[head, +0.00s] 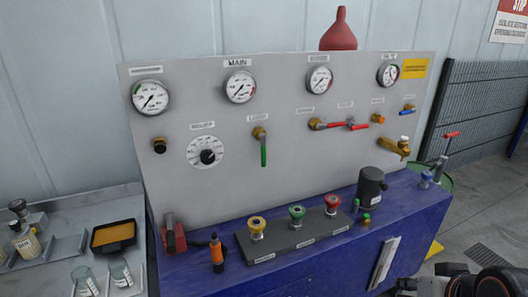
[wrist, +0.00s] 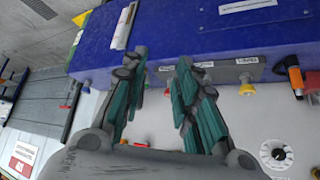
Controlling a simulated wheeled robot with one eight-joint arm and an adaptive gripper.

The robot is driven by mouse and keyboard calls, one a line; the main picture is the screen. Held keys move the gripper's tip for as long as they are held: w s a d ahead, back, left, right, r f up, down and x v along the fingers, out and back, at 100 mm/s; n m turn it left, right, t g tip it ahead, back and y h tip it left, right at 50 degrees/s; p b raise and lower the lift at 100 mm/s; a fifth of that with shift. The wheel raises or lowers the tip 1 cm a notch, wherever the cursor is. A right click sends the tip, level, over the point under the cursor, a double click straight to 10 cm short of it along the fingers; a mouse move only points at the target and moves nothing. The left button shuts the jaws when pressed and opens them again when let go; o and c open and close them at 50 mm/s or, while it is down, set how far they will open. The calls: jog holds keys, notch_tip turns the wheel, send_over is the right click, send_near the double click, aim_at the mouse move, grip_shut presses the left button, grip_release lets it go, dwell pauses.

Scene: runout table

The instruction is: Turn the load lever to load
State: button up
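The panel (head: 215,125) carries several levers, and their small labels are too blurred to read, so I cannot tell for sure which is the load lever. A green-handled lever (head: 263,150) on a brass valve hangs straight down at mid panel. Two red-handled levers (head: 333,125) (head: 357,126) lie roughly sideways to its right, and a small blue lever (head: 407,111) sits at the far right. My gripper (wrist: 160,68) is open and empty in the wrist view, its green-padded fingers apart, pointing toward the blue bench front. No lever shows clearly between the fingers.
A blue bench (head: 300,272) runs below the panel, with yellow, green and red knobs (head: 297,213), a black cylinder (head: 371,184) and an orange-black tool (head: 217,253). A side table (head: 60,270) with bottles stands left. A brass tap (head: 396,147) juts from the panel.

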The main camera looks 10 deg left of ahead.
jog(key=w+a+r+n+t+y, duration=0.1)
jog(key=w+a+r+n+y, duration=0.2)
jog(key=w+a, duration=0.7)
jog(key=w+a+r+n+t+y, duration=0.1)
jog(key=w+a+r+n+y, duration=0.1)
jog(key=w+a+n+y, duration=0.55)
jog(key=m+t+y, duration=0.1)
jog(key=t+y, duration=0.1)
jog(key=t, duration=0.1)
send_near(263, 167)
notch_tip(263, 167, up, 4)
jog(key=d, duration=0.2)
jog(key=b+x, duration=0.1)
jog(key=x, duration=0.5)
jog(key=b+x, duration=0.2)
jog(key=x, duration=0.4)
jog(key=shift+s+a, duration=0.1)
jog(key=shift+a, duration=0.3)
grip_shut()
